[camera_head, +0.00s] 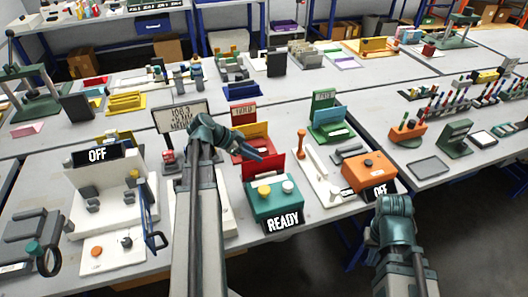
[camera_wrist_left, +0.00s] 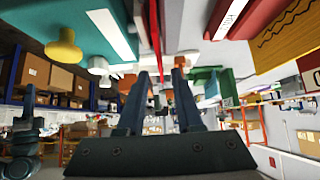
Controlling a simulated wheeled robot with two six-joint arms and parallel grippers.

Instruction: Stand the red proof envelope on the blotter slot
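A thin upright red panel (camera_head: 276,168), apparently the red proof envelope, stands behind the teal box labelled READY (camera_head: 275,205). In the left wrist view a thin red sheet (camera_wrist_left: 157,40) shows nearly edge-on, its lower end in line with the gap between the fingers. My left gripper (camera_head: 257,153) is open beside the red panel in the head view. The fingers (camera_wrist_left: 157,78) stand apart, and neither clearly touches the sheet. My right gripper (camera_head: 395,205) is at the lower right, away from the envelope, its fingers not clear. I cannot tell which piece is the blotter slot.
A red holder with a yellow panel (camera_head: 255,131) stands just behind my left gripper. A green holder (camera_head: 330,123) is farther right. An orange box (camera_head: 368,171) marked OFF and a white base with an orange post (camera_head: 301,140) stand right of the teal box.

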